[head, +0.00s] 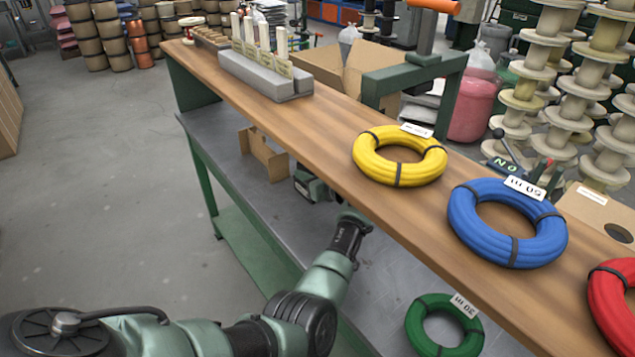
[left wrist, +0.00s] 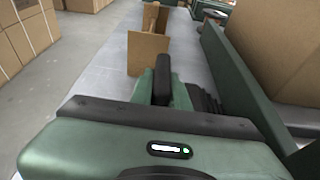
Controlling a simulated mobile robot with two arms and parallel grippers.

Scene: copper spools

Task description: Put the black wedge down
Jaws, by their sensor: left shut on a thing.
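My left gripper (head: 312,186) reaches in under the front edge of the wooden bench top, over the grey lower shelf (head: 230,128). It is shut on the black wedge, which the arm and the bench top mostly hide in the head view. In the left wrist view a dark upright piece (left wrist: 162,78) stands at the fingers; its full shape is hidden by the gripper body. I cannot tell whether the wedge touches the shelf. My right gripper is not in view.
A brown board stand (head: 262,156) is on the shelf just beyond my left gripper. A green cable coil (head: 418,318) lies on the shelf nearer me. Yellow (head: 366,160) and blue (head: 463,222) coils lie on the bench top (head: 330,125). The shelf's left part looks clear.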

